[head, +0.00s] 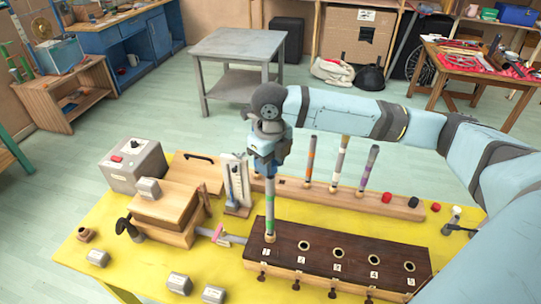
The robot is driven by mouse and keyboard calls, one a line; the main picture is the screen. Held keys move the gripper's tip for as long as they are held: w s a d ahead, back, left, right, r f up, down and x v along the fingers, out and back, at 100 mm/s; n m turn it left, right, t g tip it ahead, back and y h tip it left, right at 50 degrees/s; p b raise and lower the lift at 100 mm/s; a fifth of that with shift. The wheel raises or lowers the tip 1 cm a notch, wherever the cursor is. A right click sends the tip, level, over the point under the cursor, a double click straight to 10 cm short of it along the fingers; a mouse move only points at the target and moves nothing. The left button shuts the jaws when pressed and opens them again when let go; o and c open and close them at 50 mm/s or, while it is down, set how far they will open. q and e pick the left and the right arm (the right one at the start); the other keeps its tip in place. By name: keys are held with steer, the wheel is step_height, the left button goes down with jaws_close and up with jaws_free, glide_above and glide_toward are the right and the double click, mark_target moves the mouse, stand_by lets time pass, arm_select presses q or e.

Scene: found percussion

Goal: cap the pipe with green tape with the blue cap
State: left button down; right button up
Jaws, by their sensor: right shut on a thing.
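The pipe with green tape (270,208) stands upright in the leftmost hole of a dark wooden box (313,232) on the yellow table. My right gripper (264,167) points straight down over the pipe's top end and is shut. Blue shows at its fingers, which seem to hold the blue cap at the pipe's top. The fingers hide the cap's outline and the pipe's upper end, so I cannot tell how far the cap is on. My left gripper is not in view.
A wooden rail (345,196) behind the box holds three taped pipes (339,162), a red cap (387,197) and a dark piece (413,202). A wooden bellows-like box (164,210), a grey box (133,164) and a white gauge stand (235,181) are at left.

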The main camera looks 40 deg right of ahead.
steer(key=shift+f, duration=0.4)
stand_by(0.4)
steer(key=shift+p, duration=0.55)
stand_by(0.6)
steer(key=shift+f, duration=0.15)
stand_by(0.6)
